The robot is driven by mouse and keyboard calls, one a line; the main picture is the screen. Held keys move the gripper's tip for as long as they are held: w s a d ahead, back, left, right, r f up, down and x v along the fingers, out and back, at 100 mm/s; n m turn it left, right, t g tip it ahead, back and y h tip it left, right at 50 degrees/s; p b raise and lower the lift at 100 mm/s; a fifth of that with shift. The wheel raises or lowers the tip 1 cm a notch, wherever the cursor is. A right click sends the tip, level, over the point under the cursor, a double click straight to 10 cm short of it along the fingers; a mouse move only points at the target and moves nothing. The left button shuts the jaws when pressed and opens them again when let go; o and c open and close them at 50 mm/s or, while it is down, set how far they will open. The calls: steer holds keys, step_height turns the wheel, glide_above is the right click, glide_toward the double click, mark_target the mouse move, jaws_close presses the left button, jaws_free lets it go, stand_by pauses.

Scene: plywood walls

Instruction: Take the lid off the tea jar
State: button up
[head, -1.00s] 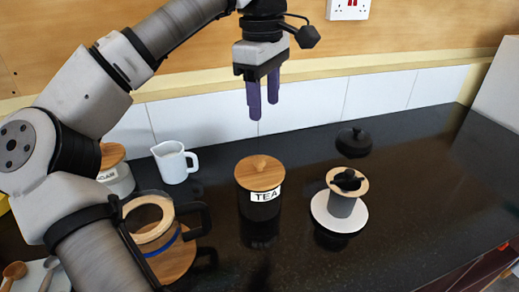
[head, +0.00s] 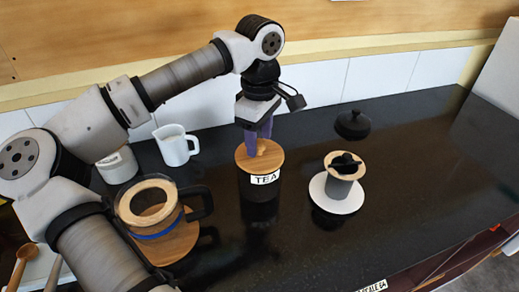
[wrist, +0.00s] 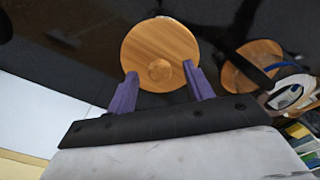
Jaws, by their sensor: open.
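The tea jar (head: 261,190) is a dark jar with a white TEA label and stands upright on the black counter. Its round wooden lid (head: 275,159) with a small knob (head: 262,150) sits on top. My gripper (head: 258,150) points down over the back left part of the lid, with purple fingers. In the wrist view my gripper (wrist: 160,85) is open, its two fingers apart at the lid's near edge. The lid (wrist: 150,45) and its knob (wrist: 159,69) show there, with the knob between and a little beyond the fingertips. I cannot tell whether the fingers touch the lid.
A glass pot with a wooden lid (head: 147,200) and a white milk jug (head: 175,148) stand to the left. A canister (head: 118,166) is behind the pot. The front right counter is clear.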

mark_target(260, 143)
steer(key=shift+f, duration=0.55)
steer(key=c, duration=1.1)
steer(key=shift+r, duration=0.15)
step_height(260, 143, up, 20)
steer(key=shift+f+b, duration=0.1)
steer(key=shift+b, duration=0.5)
